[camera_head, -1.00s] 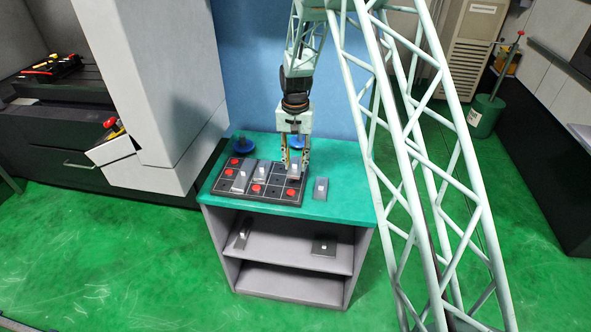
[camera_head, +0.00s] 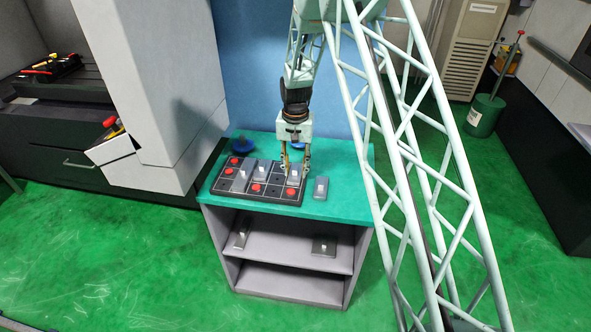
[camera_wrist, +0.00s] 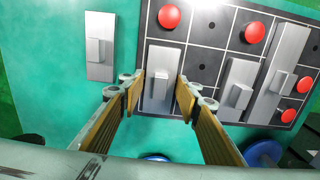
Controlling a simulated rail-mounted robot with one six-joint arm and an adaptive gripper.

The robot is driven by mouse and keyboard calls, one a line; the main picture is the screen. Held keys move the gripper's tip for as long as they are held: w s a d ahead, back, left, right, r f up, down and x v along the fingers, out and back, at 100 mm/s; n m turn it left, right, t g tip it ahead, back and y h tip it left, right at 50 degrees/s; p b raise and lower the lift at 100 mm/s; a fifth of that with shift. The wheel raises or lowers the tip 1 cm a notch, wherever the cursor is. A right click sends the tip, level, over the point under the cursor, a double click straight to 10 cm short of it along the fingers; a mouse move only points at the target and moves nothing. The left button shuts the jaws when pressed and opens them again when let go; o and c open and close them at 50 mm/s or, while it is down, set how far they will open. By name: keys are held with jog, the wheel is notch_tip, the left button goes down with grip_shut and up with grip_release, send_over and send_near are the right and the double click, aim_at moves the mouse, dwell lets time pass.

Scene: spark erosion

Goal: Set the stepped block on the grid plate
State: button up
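The grid plate (camera_head: 279,199) is dark with pale lines, lies on the teal bench top and carries red round knobs. A grey stepped block (camera_wrist: 158,66) with a small raised step sits on the plate's end column, and it also shows in the head view (camera_head: 293,180). My gripper (camera_wrist: 160,94) is low over this block, one finger on each side. Narrow gaps show between the fingers and the block, so it looks open around it. My gripper (camera_head: 294,170) partly hides the block in the head view.
Other grey blocks (camera_wrist: 237,89) (camera_wrist: 282,72) stand on the plate. A separate block (camera_wrist: 100,46) lies on the bench beside the plate. Blue-based items (camera_head: 243,145) stand at the bench's back. Two blocks (camera_head: 241,236) (camera_head: 324,245) lie on the shelf below.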

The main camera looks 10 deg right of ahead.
aim_at(295, 168)
jog(key=shift+o, duration=1.4)
jog(key=shift+r, duration=0.2)
notch_tip(295, 168, up, 12)
jog(key=shift+r, duration=0.1)
dwell(0.4)
